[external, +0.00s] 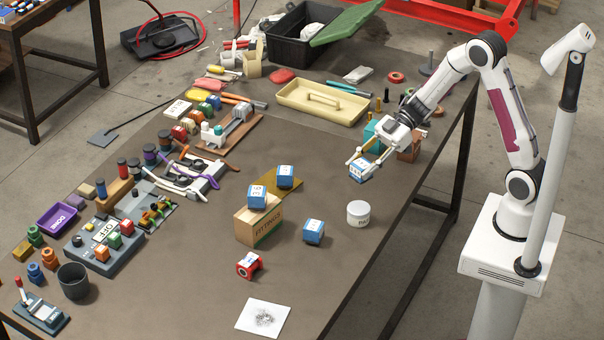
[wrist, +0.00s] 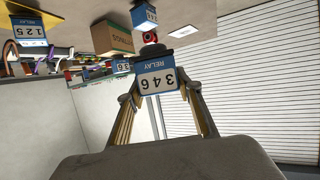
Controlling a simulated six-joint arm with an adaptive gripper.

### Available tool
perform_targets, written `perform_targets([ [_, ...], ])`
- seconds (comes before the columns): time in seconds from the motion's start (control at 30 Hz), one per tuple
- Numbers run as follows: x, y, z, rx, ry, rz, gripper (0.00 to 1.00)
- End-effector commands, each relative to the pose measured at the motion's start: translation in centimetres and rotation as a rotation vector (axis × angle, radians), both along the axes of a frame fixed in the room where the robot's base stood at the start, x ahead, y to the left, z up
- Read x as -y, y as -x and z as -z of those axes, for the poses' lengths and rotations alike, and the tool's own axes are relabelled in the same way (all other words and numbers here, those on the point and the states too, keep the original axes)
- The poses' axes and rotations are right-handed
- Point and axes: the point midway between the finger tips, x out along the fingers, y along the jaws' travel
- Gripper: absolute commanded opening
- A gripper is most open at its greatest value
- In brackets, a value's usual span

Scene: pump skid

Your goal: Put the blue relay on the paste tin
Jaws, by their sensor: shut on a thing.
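My gripper (external: 366,162) is shut on a blue relay (external: 359,172) with a white label. The paste tin (external: 358,214) is a small, round, white tin on the table. It stands apart from the relay, nearer the camera in the external view, with nothing on its lid.
Other blue relays lie on the fittings box (external: 259,226), behind it (external: 285,176) and on the table (external: 313,231). A cream tray (external: 322,102) is behind. The table around the tin is clear.

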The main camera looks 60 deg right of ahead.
Motion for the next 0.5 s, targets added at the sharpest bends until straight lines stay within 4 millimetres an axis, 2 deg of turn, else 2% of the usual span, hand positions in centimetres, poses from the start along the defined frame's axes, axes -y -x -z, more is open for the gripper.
perform_targets([
  [0.27,0.0,-0.1,0.6,-0.001,-0.001,0.002,0.1],
  [0.5,0.0,0.0,3.1,-0.004,-0.002,0.002,0.1],
])
